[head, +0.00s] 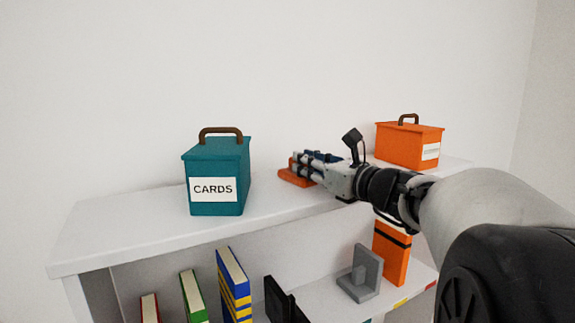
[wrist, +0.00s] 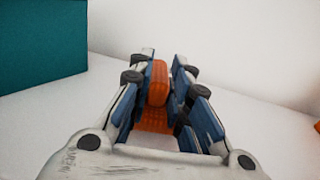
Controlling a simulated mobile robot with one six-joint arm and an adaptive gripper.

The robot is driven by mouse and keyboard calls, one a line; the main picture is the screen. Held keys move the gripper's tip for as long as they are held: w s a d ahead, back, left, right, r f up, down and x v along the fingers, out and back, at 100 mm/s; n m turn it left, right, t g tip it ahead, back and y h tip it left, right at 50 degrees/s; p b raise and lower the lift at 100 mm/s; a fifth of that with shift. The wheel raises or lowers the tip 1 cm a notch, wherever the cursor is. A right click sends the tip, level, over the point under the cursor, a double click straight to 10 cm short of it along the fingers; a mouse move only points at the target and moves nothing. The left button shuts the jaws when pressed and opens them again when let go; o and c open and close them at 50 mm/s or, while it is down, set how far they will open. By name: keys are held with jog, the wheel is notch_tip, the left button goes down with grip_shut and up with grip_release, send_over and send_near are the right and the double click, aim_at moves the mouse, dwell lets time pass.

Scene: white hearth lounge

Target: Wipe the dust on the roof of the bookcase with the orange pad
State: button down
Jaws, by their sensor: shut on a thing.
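The orange pad (head: 297,174) is on the white roof of the bookcase (head: 130,222), between the teal box and the orange box. My gripper (head: 298,165) is shut on the pad's raised grip. In the wrist view the fingers (wrist: 159,88) hold the orange grip (wrist: 158,80) between them, and the pad's flat base (wrist: 154,121) shows below it. The base looks to be on or just above the roof; I cannot tell which. No dust can be made out on the roof in either view. My arm hides part of the roof at the right.
A teal box labelled CARDS (head: 216,178) stands left of my gripper; it also shows in the wrist view (wrist: 38,45). An orange box (head: 409,145) stands at the right behind my arm. The roof's left end is clear. Books (head: 234,285) and a grey bookend (head: 361,274) stand on the shelf below.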

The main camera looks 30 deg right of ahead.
aim_at(292, 174)
jog(key=shift+a+f+b, duration=0.1)
jog(key=shift+a+b, duration=0.3)
jog(key=shift+a, duration=1.15)
jog(key=shift+w, duration=0.95)
jog(key=shift+d+p, duration=0.45)
jog(key=shift+d, duration=1.45)
jog(key=shift+d+p, duration=0.95)
jog(key=shift+d, duration=1.55)
jog(key=shift+w+d+p, duration=0.1)
jog(key=shift+d+p, duration=1.15)
jog(key=shift+d, duration=1.65)
jog(key=shift+a, duration=0.15)
